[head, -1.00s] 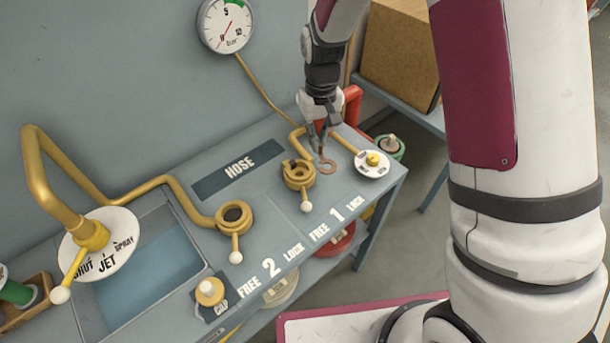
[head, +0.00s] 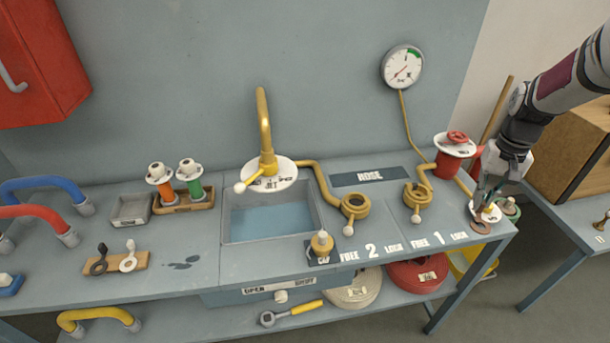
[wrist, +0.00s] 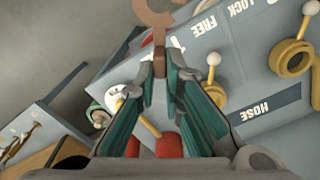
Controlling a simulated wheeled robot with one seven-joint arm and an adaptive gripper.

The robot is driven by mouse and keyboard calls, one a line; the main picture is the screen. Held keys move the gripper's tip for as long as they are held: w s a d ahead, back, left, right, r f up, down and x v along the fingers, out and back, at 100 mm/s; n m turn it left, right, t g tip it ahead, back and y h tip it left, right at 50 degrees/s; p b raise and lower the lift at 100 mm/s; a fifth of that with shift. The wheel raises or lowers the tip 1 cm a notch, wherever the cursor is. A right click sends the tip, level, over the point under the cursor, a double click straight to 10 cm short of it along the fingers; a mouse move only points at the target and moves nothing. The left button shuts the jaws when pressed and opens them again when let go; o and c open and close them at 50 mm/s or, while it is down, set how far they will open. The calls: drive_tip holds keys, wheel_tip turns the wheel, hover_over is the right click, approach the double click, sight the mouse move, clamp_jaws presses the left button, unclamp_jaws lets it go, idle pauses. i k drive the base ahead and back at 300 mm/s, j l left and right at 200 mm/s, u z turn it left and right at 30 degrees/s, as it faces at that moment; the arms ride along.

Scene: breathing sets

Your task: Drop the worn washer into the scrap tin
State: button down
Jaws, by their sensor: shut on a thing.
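The worn washer (head: 480,227) is a brown-copper ring with a short tab. My gripper (head: 483,205) is shut on it near the bench's right front corner. In the wrist view the fingertips (wrist: 160,68) pinch the tab, and the washer's ring (wrist: 152,12) points away from them, cut off by the top edge. A small grey open tin (head: 131,210) stands far to the left on the bench, left of the sink. It looks empty, and the label on its front is too small to read, so I cannot confirm it is the scrap tin.
Between gripper and grey tin stand brass couplings (head: 355,206), a bent brass pipe (head: 264,125) and the sink (head: 270,222). A rack with orange and green bottles (head: 184,200) is right beside the tin. A yellow bucket (head: 484,262) sits below the bench's right end.

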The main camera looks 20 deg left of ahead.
sight(140, 211)
drive_tip(key=u, duration=1.45)
drive_tip(key=i+l+u, duration=0.15)
drive_tip(key=l+u, duration=0.25)
drive_tip(key=i+l+u, duration=0.1)
drive_tip(key=l+u, duration=0.65)
drive_tip(key=i+l, duration=0.1)
drive_tip(key=l, duration=0.2)
drive_tip(key=i+j+z, duration=0.4)
drive_tip(key=i+j, duration=0.15)
drive_tip(key=j, duration=0.15)
drive_tip(key=i+j+z, duration=0.2)
drive_tip(key=j, duration=0.25)
drive_tip(key=i+j+z, duration=0.15)
drive_tip(key=j, duration=0.3)
drive_tip(key=i+l, duration=0.05)
drive_tip(key=i, duration=0.05)
